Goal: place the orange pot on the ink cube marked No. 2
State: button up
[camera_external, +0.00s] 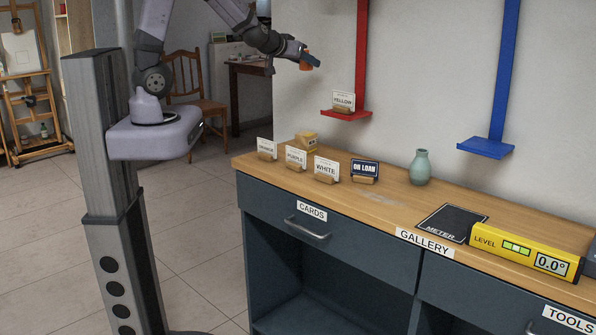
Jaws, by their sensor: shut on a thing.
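My gripper (312,60) is high at the top centre, in the air in front of the wall. It is shut on a small orange thing, which looks like the orange pot (305,66); the fingers partly cover it. The pot is well above the counter and touches nothing below. I cannot make out an ink cube marked No. 2. A small tan block (306,141) stands at the back left of the counter, but its marking is too small to read.
The wooden counter (390,207) holds cards reading PURPLE (296,158), WHITE (326,168) and ON LOAN (365,170), a green vase (420,167), a black METER mat (452,222) and a yellow level (525,252). Red (346,115) and blue (486,148) shelves project from the wall.

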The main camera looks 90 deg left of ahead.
send_over(306, 133)
jog(key=shift+w+d+f, duration=0.1)
jog(key=shift+f, duration=4.1)
jog(key=shift+d+f, duration=0.1)
jog(key=shift+f, duration=4.05)
jog(key=shift+f+p, duration=0.45)
jog(key=shift+f, duration=1.65)
jog(key=shift+f, duration=0.2)
jog(key=o, duration=1.2)
jog(key=shift+c, duration=0.2)
jog(key=shift+r, duration=0.1)
